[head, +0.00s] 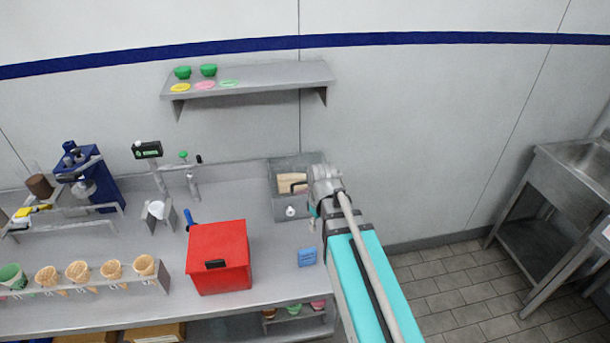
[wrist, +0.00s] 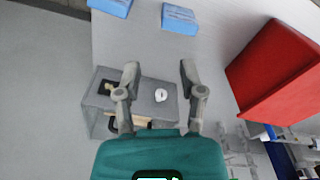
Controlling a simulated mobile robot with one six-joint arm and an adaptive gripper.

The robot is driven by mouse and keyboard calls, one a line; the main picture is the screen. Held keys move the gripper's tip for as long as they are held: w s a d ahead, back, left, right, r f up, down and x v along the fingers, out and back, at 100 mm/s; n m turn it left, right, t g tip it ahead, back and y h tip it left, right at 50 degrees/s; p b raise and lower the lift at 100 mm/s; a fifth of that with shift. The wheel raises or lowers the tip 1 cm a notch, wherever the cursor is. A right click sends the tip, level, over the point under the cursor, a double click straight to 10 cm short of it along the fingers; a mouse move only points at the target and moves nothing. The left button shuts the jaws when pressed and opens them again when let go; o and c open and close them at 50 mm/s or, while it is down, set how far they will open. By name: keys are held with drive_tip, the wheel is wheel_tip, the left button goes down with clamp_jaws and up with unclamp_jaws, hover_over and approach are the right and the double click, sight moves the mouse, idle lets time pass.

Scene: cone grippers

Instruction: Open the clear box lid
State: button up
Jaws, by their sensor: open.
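The clear box (head: 283,163) stands at the right end of the counter against the wall, with beige contents (head: 291,178) and a dark handle-like part showing. A white knob (head: 290,211) is at its front. In the wrist view the greyish see-through box (wrist: 100,80) lies below and between my fingers, with the white knob (wrist: 161,95) between them. I cannot tell the lid's exact position. My gripper (wrist: 160,70) is open and empty, apart from the knob as far as I can see. In the head view my gripper (head: 313,207) is beside the box's right side, partly hidden by my arm.
A red box (head: 218,250) stands left of the clear box on the counter (head: 170,215). A small blue block (head: 307,257) lies near the front edge. Several cones sit in a rack (head: 90,285). A wall shelf (head: 250,80) hangs above.

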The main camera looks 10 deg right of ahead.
sight(306, 183)
drive_tip(key=w+r+n+p, duration=0.5)
drive_tip(key=w+n, duration=0.1)
drive_tip(key=w, duration=0.4)
drive_tip(key=w+r+n+t+p, duration=0.1)
drive_tip(key=w+r+n+p, duration=0.4)
drive_tip(key=w, duration=0.4)
drive_tip(key=r+n, duration=0.1)
drive_tip(key=n, duration=0.1)
drive_tip(key=shift+w+r+n+t, duration=0.2)
drive_tip(key=shift+w+n+t, duration=0.1)
drive_tip(key=shift+w, duration=0.1)
drive_tip(key=shift+f, duration=0.15)
drive_tip(key=w+f+b, duration=0.1)
drive_tip(key=f+b, duration=0.8)
drive_tip(key=w+f+b, duration=0.1)
drive_tip(key=f+b, duration=0.3)
drive_tip(key=shift+w+f+b, duration=0.15)
drive_tip(key=shift+w+b, duration=0.15)
drive_tip(key=shift+c, duration=0.2)
clamp_jaws()
drive_tip(key=shift+d, duration=0.1)
